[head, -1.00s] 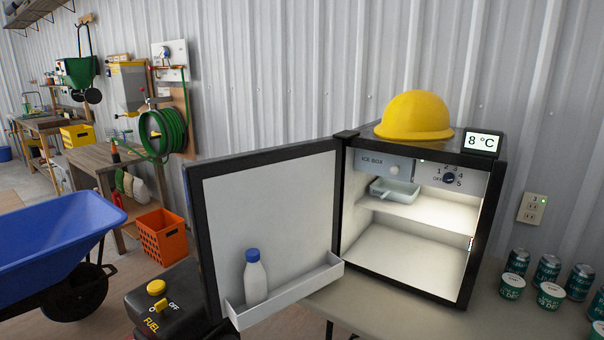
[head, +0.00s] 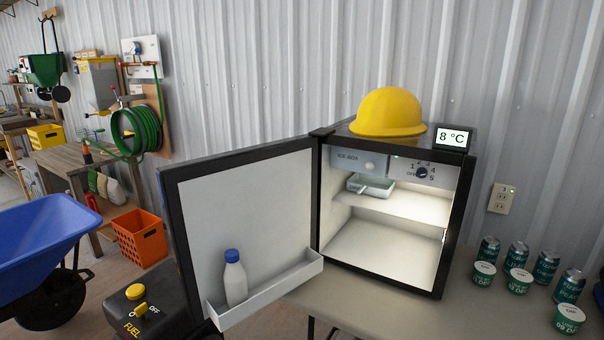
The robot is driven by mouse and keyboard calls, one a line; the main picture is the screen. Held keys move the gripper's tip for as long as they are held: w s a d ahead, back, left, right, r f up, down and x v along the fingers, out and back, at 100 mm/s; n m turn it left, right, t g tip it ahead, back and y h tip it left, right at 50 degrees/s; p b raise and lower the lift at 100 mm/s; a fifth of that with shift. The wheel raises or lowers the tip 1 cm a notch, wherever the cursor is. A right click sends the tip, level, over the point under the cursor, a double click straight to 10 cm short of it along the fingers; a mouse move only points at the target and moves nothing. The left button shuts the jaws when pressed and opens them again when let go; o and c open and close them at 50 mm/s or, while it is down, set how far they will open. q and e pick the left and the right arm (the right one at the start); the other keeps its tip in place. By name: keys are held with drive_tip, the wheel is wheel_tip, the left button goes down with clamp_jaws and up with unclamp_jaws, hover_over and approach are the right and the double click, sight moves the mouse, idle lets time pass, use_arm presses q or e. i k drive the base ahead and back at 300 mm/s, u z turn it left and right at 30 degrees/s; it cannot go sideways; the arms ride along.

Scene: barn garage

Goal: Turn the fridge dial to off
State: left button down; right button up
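The small black fridge (head: 459,215) stands on the table with its door (head: 245,215) swung open to the left. Its dial (head: 422,173) is a dark round knob on the panel at the upper right inside, marked OFF and with numbers up to 5. The knob is too small for me to tell which mark it points to. A display (head: 453,138) on top reads 8 °C, and the inside is lit. Neither of my grippers is in the head view.
A yellow hard hat (head: 389,112) sits on the fridge. A white bottle (head: 235,279) stands in the door shelf. Several cans and tubs, such as a front tub (head: 569,319), stand right of the fridge. The table (head: 400,313) is clear in front. A black fuel unit (head: 155,300) is below the door.

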sight(422, 172)
drive_tip(key=u, duration=0.5)
drive_tip(key=k, duration=1.2)
drive_tip(key=z, duration=0.05)
drive_tip(key=i, duration=0.35)
drive_tip(key=z, duration=0.95)
drive_tip(key=i, duration=0.95)
drive_tip(key=z, duration=0.1)
